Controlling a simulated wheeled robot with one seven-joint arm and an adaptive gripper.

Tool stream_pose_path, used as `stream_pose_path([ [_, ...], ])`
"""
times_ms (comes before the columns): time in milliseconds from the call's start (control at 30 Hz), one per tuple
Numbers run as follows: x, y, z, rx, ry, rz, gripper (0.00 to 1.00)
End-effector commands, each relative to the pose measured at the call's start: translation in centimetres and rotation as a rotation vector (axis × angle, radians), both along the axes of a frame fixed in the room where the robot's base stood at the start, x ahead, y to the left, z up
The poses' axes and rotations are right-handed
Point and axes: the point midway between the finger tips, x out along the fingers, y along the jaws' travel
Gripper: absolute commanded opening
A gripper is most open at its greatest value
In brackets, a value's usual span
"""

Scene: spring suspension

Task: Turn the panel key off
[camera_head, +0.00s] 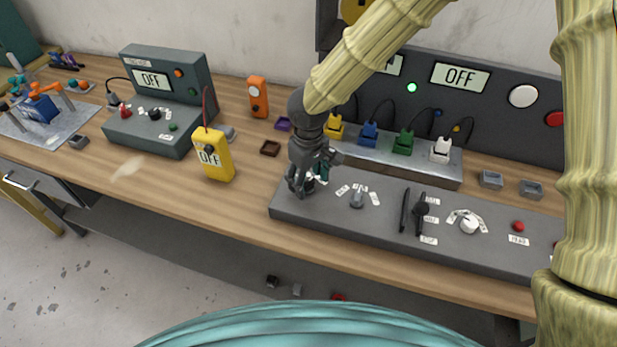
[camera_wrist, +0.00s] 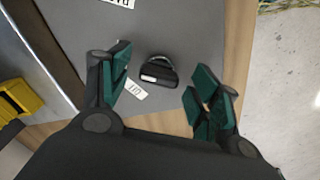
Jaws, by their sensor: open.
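My gripper (camera_head: 310,182) is open above the left end of the grey control panel (camera_head: 385,220). In the wrist view, its two green-padded fingers (camera_wrist: 163,92) stand apart with a dark key knob (camera_wrist: 158,74) in the gap between them. The knob has a small white mark, and a white label (camera_wrist: 135,90) lies just left of it on the panel. I cannot tell whether the fingers touch the knob; they look clear of it on both sides. In the head view, the gripper mostly hides the knob.
A pointer knob (camera_head: 357,198), a black lever (camera_head: 421,208), a white dial (camera_head: 468,223) and a red button (camera_head: 519,226) stand on the panel to the right. A yellow meter (camera_head: 213,155) stands left of my gripper. Coloured plugs stand in a row on a metal strip (camera_head: 400,160) behind.

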Motion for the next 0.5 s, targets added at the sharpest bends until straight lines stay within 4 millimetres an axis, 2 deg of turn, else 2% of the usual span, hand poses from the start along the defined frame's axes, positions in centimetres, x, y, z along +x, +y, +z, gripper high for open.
stream_pose_path([
  [100,0.01,-0.01,0.00,0.000,0.000,0.000,0.62],
  [133,0.01,-0.01,0.00,0.000,0.000,0.000,0.59],
  [367,0.01,-0.01,0.02,0.000,0.000,0.000,0.17],
  [500,0.02,-0.02,0.04,-0.001,-0.001,0.001,0.17],
])
